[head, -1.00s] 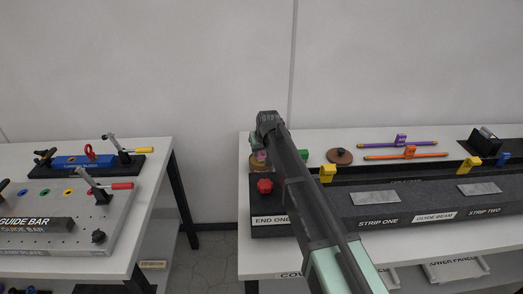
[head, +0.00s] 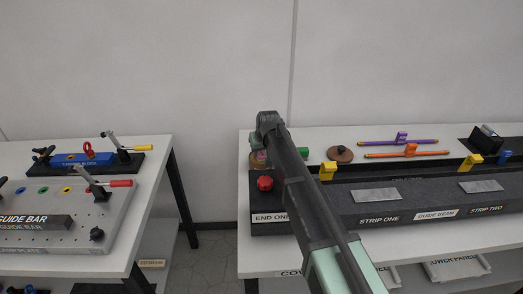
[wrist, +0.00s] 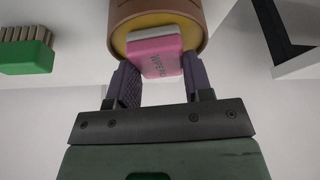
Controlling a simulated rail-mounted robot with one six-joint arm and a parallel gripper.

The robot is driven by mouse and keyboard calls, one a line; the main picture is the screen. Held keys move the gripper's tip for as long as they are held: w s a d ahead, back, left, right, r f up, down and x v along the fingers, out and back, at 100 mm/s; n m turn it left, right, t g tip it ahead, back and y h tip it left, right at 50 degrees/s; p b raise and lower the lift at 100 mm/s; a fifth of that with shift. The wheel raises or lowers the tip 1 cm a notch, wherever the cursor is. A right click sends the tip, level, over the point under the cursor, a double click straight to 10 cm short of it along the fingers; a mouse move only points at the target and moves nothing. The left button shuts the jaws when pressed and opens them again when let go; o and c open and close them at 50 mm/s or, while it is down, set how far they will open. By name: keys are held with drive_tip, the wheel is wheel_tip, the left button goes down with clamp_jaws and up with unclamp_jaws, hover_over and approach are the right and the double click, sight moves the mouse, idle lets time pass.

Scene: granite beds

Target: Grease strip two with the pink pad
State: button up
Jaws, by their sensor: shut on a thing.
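My gripper (wrist: 155,85) is shut on the pink pad (wrist: 155,57), one finger on each side of it. The pad has a pale layer on its far side, lying against or just in front of the yellow inside of a round brown pot (wrist: 118,18). I cannot tell whether they touch. In the head view the pink pad (head: 261,155) shows at the pot, partly hidden by my arm. Strip two (head: 480,186) is a grey plate on the dark beam at the right. Strip one (head: 376,195) is a similar plate nearer my arm.
A brown lid (head: 341,154) and a green-ended brush (head: 303,153) lie behind the beam. A red knob (head: 265,183) stands on its left end. Yellow blocks (head: 327,171) and (head: 470,163) rise along its back edge. Purple and orange bars lie farther back.

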drive_tip(key=shift+f, duration=0.15)
drive_tip(key=o, duration=1.1)
drive_tip(key=shift+c, duration=0.2)
drive_tip(key=c, duration=0.3)
drive_tip(key=shift+r, duration=0.2)
drive_tip(key=shift+c, duration=0.2)
drive_tip(key=c, duration=0.6)
drive_tip(key=shift+c, duration=0.6)
